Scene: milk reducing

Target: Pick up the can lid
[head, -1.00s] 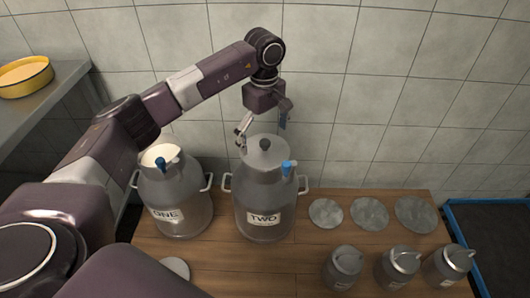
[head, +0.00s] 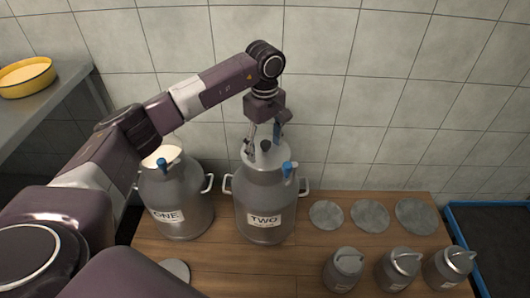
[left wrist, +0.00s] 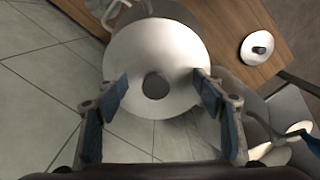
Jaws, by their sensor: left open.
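A round grey metal lid (head: 278,157) with a dark knob (head: 265,145) sits on the mouth of the can labelled TWO (head: 264,200). In the left wrist view the lid (left wrist: 150,42) faces the camera as a pale disc, and its dark knob (left wrist: 155,86) lies between my fingers. My left gripper (head: 264,144) is over this lid, open, with one finger on each side of the knob; it also shows in the left wrist view (left wrist: 161,92). I cannot tell whether the fingers touch the lid. My right gripper is not in view.
Open can ONE (head: 180,205) stands left of can TWO. Another lid lies on the wooden table, showing in the left wrist view (left wrist: 257,48). Flat discs (head: 370,215) and small lidded cans (head: 397,268) stand at right. A tiled wall (head: 400,110) rises behind.

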